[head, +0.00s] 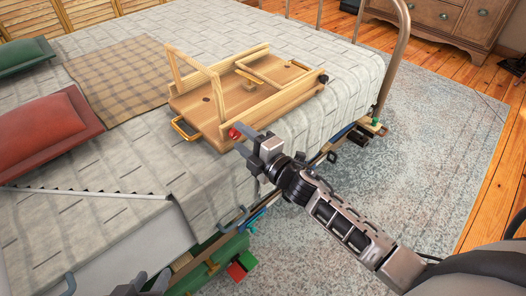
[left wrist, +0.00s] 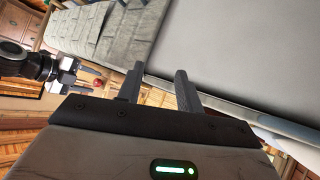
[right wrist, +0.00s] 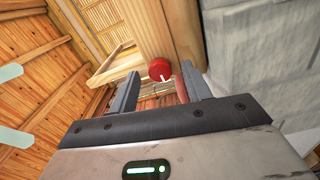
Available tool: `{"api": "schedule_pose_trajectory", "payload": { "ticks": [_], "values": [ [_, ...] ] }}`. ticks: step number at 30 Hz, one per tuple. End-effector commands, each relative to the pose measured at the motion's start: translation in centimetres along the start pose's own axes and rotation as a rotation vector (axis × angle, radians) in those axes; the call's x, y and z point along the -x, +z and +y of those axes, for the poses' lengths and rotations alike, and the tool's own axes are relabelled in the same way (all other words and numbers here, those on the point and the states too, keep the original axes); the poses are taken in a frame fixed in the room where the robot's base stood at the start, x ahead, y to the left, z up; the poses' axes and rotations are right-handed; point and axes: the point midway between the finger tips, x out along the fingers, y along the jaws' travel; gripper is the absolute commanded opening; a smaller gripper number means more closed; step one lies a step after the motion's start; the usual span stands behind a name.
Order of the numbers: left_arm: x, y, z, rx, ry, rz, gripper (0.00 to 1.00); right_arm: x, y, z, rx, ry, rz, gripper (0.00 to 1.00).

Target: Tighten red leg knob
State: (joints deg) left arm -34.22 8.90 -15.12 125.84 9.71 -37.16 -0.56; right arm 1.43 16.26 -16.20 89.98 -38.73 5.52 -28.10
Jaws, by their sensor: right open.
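A wooden bed tray (head: 205,105) lies on the bed, with one leg frame (head: 172,68) standing up. The red knob (head: 234,133) is on its near side corner. My right gripper (head: 247,146) is beside that corner, open and empty. In the right wrist view the red knob (right wrist: 160,69) shows ahead, within the gap between the fingers; contact is not visible. My left gripper (head: 148,283) is low at the front of the bed, away from the tray. In the left wrist view its fingers (left wrist: 158,85) are apart with nothing between them.
A dark knob (head: 323,78) is on the tray's far corner. A red cushion (head: 45,135), a green cushion (head: 25,55) and a plaid blanket (head: 115,75) lie left of the tray. A metal bed rail (head: 394,65) rises on the right. Green and red boxes (head: 235,270) are below the bed edge.

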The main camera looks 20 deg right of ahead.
Motion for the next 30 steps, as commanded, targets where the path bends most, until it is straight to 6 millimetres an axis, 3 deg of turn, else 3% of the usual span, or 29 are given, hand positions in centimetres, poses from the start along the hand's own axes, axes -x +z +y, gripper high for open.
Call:
{"api": "schedule_pose_trajectory", "payload": {
  "ticks": [18, 24, 30],
  "values": [
    [1.4, -1.4, -0.1, -0.004, -0.016, 0.036, 0.36, 13.2, 0.0, -0.1, -0.002, -0.004, -0.002, 0.49],
    [1.5, -1.6, -0.1, -0.005, -0.017, 0.042, 0.36, 15.1, 0.0, 0.0, 0.0, -0.002, -0.002, 0.49],
    [1.5, -1.5, -0.1, -0.004, -0.017, 0.039, 0.36, 15.3, 0.0, 0.0, 0.0, 0.0, -0.001, 0.49]
  ]
}}
